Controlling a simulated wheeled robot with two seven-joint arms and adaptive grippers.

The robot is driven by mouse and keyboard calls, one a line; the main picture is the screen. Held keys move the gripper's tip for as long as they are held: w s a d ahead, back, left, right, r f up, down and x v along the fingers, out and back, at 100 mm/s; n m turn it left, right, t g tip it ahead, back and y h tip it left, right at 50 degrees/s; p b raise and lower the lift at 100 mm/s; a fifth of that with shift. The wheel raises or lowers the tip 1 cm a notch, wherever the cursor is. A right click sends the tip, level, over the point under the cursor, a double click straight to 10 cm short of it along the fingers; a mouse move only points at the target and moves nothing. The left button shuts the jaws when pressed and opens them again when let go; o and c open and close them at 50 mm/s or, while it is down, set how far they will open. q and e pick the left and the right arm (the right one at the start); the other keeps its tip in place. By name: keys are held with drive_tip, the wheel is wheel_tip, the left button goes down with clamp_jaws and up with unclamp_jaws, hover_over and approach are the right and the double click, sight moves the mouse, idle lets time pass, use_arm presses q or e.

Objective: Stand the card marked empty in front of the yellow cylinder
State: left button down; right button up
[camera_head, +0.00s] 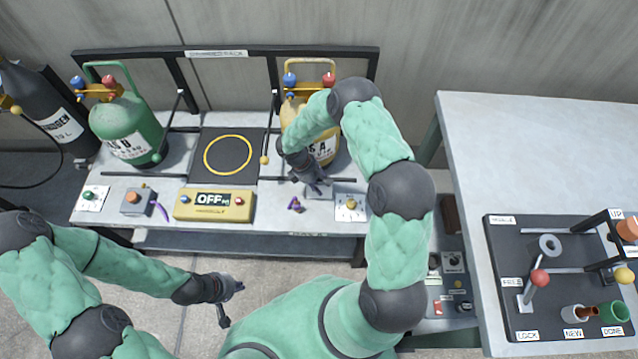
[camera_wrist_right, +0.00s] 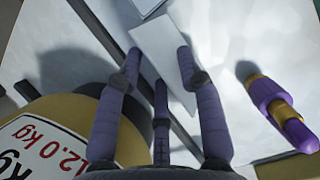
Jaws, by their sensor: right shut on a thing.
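The yellow cylinder (camera_head: 324,149) stands in the rack on the bench, partly hidden by my right arm. Its label and yellow body fill the lower left of the right wrist view (camera_wrist_right: 70,108). My right gripper (camera_head: 318,187) is just in front of the cylinder, low over the bench. It is shut on a plain white card (camera_wrist_right: 165,58), held between its fingers in the right wrist view. No word shows on the visible face, so I cannot read whether it is marked empty. My left gripper (camera_head: 230,301) is empty, over the floor, with its fingers apart.
A small purple and yellow piece (camera_head: 295,204) lies on the bench close to my right gripper. A yellow OFF box (camera_head: 214,204), a green cylinder (camera_head: 125,125) and a ringed dark pad (camera_head: 228,155) are further left. A lever panel (camera_head: 545,250) lies on the right table.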

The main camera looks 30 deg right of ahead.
drive_tip(key=shift+f, duration=0.35)
drive_tip(key=o, duration=1.1)
drive_tip(key=shift+r, duration=0.2)
drive_tip(key=v, duration=1.1)
drive_tip(key=shift+w+a+r, duration=0.15)
drive_tip(key=shift+r, duration=0.15)
